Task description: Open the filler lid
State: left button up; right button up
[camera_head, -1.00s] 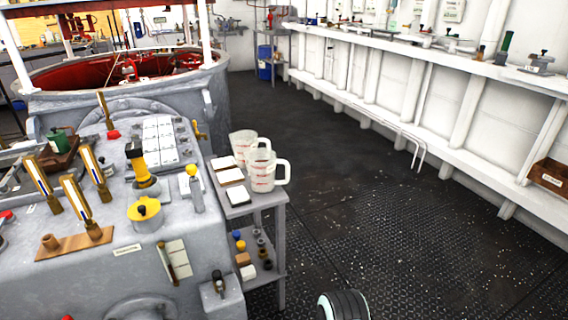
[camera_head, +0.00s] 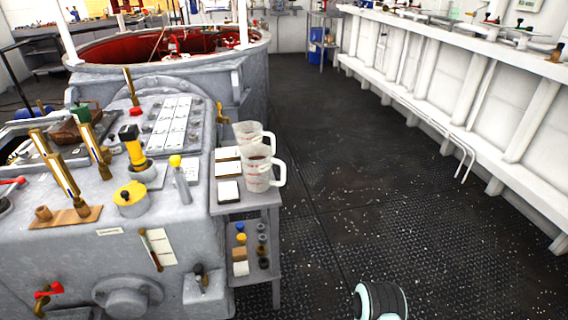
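A round yellow lid (camera_head: 130,198) with a small dark knob sits on the sloping top of the grey machine (camera_head: 190,230). It looks closed, and I take it for the filler lid, though no label on it can be read. A yellow fitting with a black top (camera_head: 132,146) stands just behind it. Neither of my grippers is in view. A dark, rounded link of my own arm shows at the bottom edge, over the floor and away from the lid.
A grey side stand (camera_head: 247,204) with clear measuring jugs (camera_head: 258,168) adjoins the machine's right side. Brass gauges (camera_head: 62,178) rise left of the lid. A large open drum (camera_head: 160,45) stands behind. The dark deck (camera_head: 350,170) to the right is clear, up to a white wall ledge.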

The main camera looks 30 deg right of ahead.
aim_at(133, 193)
jog(key=l, duration=1.65)
jog(key=i+l+u, duration=0.25)
jog(key=i+l, duration=0.2)
jog(key=i, duration=0.15)
jog(key=i+l+u, duration=0.25)
jog(key=i+l, duration=0.3)
jog(key=u, duration=1.3)
jog(key=i+j+z, duration=0.1)
jog(key=j+z, duration=0.15)
jog(key=z, duration=0.15)
jog(key=j+z, duration=0.3)
jog(key=z, duration=0.15)
jog(key=j+z, duration=0.4)
jog(key=i+l, duration=0.05)
jog(key=l, duration=0.05)
